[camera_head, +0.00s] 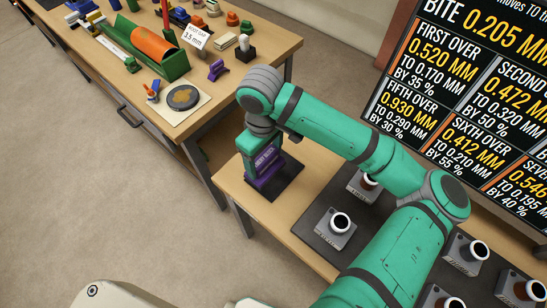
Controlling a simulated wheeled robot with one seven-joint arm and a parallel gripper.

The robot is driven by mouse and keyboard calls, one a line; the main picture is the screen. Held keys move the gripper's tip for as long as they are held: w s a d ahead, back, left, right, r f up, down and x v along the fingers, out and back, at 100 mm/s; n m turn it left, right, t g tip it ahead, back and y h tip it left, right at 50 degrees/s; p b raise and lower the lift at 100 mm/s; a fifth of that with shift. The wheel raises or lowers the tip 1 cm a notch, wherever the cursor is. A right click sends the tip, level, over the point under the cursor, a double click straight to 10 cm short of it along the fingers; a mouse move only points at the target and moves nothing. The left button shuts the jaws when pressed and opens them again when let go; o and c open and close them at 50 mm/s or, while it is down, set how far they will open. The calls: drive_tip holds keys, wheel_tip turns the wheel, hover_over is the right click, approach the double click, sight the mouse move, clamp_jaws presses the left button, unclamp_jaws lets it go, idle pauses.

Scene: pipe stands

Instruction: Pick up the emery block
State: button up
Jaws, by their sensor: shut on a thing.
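The emery block (267,173) is a purple block with pale lettering on its side. It is at the left end of the near bench, over a black mat (291,187). My gripper (264,158) points down on it from above and is shut on it. The green gripper body hides the top of the block. I cannot tell whether the block rests on the mat or is slightly above it.
Several grey stands with dark-topped white cups, such as one stand (331,236), are on a dark board (310,222) right of the block. The far bench (190,122) holds a green trough (160,53), a round dark disc (183,97) and a sign (196,36). A screen (480,100) stands behind.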

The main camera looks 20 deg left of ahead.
drive_tip(key=s+a+r, duration=0.3)
drive_tip(key=s+r, duration=0.1)
drive_tip(key=s, duration=0.4)
wheel_tip(320, 180, up, 13)
drive_tip(key=shift+s+f, duration=0.2)
drive_tip(key=shift+s, duration=0.25)
